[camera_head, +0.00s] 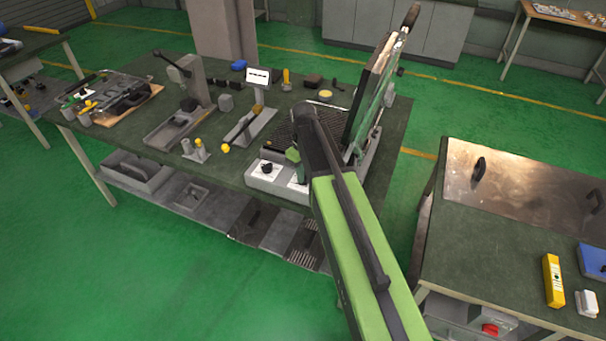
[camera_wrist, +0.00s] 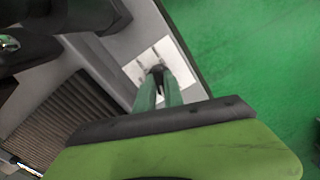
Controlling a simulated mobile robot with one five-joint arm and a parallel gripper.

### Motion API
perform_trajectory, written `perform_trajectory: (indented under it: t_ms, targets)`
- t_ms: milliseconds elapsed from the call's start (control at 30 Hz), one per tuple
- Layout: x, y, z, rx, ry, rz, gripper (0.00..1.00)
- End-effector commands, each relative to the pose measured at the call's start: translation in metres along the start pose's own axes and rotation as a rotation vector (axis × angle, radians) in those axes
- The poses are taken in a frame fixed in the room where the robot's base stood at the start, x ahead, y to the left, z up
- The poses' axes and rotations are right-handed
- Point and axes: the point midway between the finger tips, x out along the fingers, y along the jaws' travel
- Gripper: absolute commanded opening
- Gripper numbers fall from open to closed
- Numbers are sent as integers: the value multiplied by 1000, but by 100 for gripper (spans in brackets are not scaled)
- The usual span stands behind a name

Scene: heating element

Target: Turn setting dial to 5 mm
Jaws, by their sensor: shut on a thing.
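The heating machine (camera_head: 277,185) stands at the near right edge of the long workbench, with its lid (camera_head: 373,95) raised. One black dial (camera_head: 266,168) sits on a white label on its front and stands free. A second white label (camera_head: 296,182) lies to its right, partly hidden by my arm. In the wrist view a dark dial (camera_wrist: 157,69) stands on a white label (camera_wrist: 140,71). My gripper (camera_wrist: 159,84) points down onto this dial, its green fingers closed on either side of it. The dial's pointer and the scale marks are too small to read.
Other tools and fixtures, including a white display (camera_head: 263,76) and a yellow-knobbed lever (camera_head: 226,147), stand left of the machine. A ridged dark plate (camera_wrist: 60,122) lies beside the gripper. A second table (camera_head: 450,240) is at right. Green floor is free in front.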

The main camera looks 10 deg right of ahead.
Motion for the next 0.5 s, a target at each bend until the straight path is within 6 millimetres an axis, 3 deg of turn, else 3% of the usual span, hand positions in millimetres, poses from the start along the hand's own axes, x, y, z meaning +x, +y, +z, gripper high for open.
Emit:
perform_trajectory:
  t_ms: [500]
  targets:
    - [0,0,0,-487,-1,0,0]
